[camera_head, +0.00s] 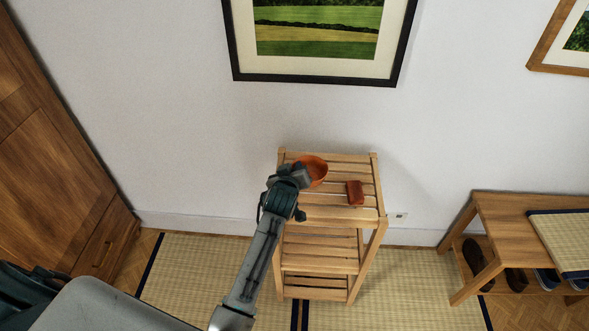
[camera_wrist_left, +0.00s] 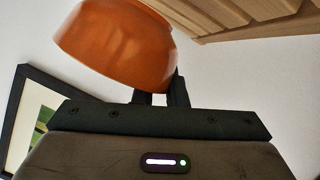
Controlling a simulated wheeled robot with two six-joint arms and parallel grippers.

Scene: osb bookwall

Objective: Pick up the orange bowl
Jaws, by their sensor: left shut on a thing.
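The orange bowl (camera_head: 316,169) is at the left side of the slatted wooden stand's top (camera_head: 340,212) in the head view. My left gripper (camera_head: 299,171) reaches it from the left and is shut on its near side. In the left wrist view the bowl (camera_wrist_left: 118,45) fills the upper middle, with the fingers (camera_wrist_left: 163,92) at its lower edge, partly hidden behind the gripper body. I cannot tell for sure whether the bowl touches the slats. My right gripper does not show.
A small red-brown block (camera_head: 355,192) lies on the stand to the right of the bowl. A wooden bench (camera_head: 500,210) with shoes under it stands at the right. A wooden cabinet (camera_head: 60,140) is at the left. The wall is close behind the stand.

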